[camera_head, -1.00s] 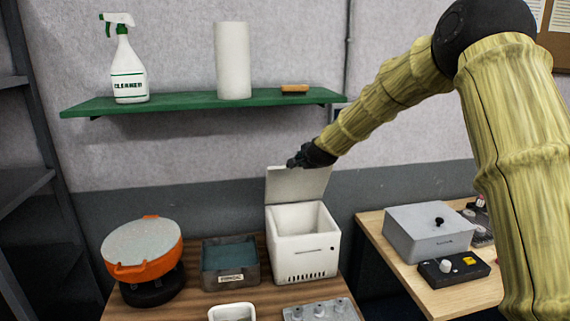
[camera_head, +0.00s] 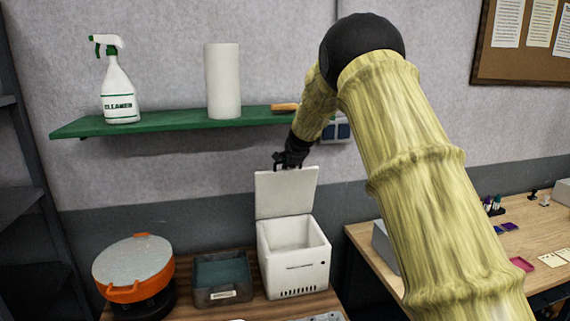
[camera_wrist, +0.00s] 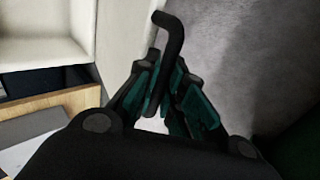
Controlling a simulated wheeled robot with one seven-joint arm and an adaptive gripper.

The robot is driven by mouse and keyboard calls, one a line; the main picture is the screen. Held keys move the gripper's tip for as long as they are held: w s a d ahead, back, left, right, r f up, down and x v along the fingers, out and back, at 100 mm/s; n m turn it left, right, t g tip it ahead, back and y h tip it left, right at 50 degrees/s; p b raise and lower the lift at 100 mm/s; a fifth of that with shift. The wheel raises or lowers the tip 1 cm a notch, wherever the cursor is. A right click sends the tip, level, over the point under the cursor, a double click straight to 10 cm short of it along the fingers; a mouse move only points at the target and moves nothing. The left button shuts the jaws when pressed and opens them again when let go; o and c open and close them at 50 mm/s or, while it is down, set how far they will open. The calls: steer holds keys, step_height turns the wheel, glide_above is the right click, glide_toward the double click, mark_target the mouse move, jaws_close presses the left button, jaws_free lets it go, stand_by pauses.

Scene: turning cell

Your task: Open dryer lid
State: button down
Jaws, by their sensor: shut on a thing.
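The dryer is a white box (camera_head: 296,277) standing on the wooden table, with its top open and its hollow inside showing. Its white lid (camera_head: 286,193) stands raised, roughly upright, along the box's back edge. My gripper (camera_head: 288,160) is at the lid's top edge. In the wrist view, the fingers (camera_wrist: 162,88), with green pads, are shut on a dark bent handle (camera_wrist: 172,38) that sticks out between them. Where the handle joins the lid is hidden. A pale panel and box corner show at the upper left of the wrist view.
An orange round vessel (camera_head: 135,290) and a grey bin (camera_head: 223,292) stand left of the dryer. A green shelf (camera_head: 170,126) above carries a spray bottle (camera_head: 118,92), a paper roll (camera_head: 223,82) and a brush (camera_head: 285,107). A second table (camera_head: 540,265) is at right.

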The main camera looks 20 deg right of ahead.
steer(key=c, duration=1.5)
jaws_free()
steer(key=shift+s, duration=0.1)
steer(key=v, duration=1.2)
